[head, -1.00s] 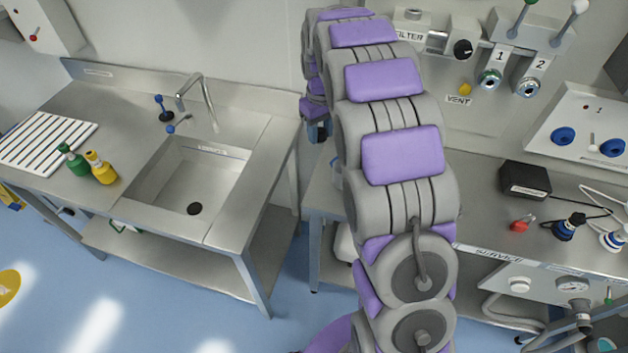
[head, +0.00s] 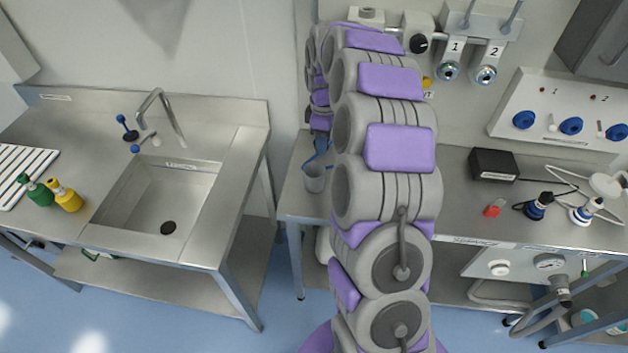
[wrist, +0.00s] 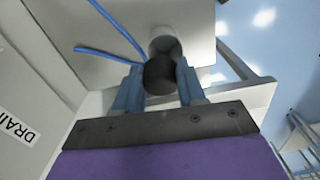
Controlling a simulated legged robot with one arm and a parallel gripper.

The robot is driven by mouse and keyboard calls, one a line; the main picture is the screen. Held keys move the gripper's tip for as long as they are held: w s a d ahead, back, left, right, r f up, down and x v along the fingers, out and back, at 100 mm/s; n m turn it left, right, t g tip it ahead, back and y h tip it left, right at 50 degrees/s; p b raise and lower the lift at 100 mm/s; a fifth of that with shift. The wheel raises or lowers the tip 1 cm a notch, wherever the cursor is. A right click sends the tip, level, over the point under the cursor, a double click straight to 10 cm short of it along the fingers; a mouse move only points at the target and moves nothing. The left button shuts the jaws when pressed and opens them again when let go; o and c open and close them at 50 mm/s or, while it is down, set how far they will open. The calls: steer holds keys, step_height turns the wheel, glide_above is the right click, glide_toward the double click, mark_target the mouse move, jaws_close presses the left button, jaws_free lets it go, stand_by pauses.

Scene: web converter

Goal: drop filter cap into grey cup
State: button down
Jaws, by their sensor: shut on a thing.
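My gripper (wrist: 156,85) is shut on a dark round piece, the filter cap (wrist: 160,77), which sits between its two blue-grey fingers in the wrist view. A grey cup (wrist: 166,44) shows just beyond the cap in that view, and the cap hides part of it. In the head view the grey cup (head: 314,180) stands upright on the left end of the right-hand bench. My gripper (head: 318,150) is at or just above the cup there, partly hidden by my arm. I cannot tell whether the cap is over the cup's opening.
The steel bench (head: 455,205) holds a black box (head: 494,165), a red part (head: 494,208) and cabled fittings to the right. A sink (head: 155,195) is to the left, across a gap. Blue thin tubing (wrist: 105,52) lies near the cup.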

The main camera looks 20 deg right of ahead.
step_height(320, 180, down, 3)
steer(key=shift+d+f+b, duration=0.15)
steer(key=shift+b, duration=0.65)
steer(key=shift+f, duration=0.5)
steer(key=c, duration=0.6)
jaws_free()
steer(key=shift+r, duration=0.1)
step_height(320, 180, up, 17)
steer(key=p, duration=0.2)
steer(key=shift+w+r+p, duration=0.1)
steer(key=shift+p, duration=0.25)
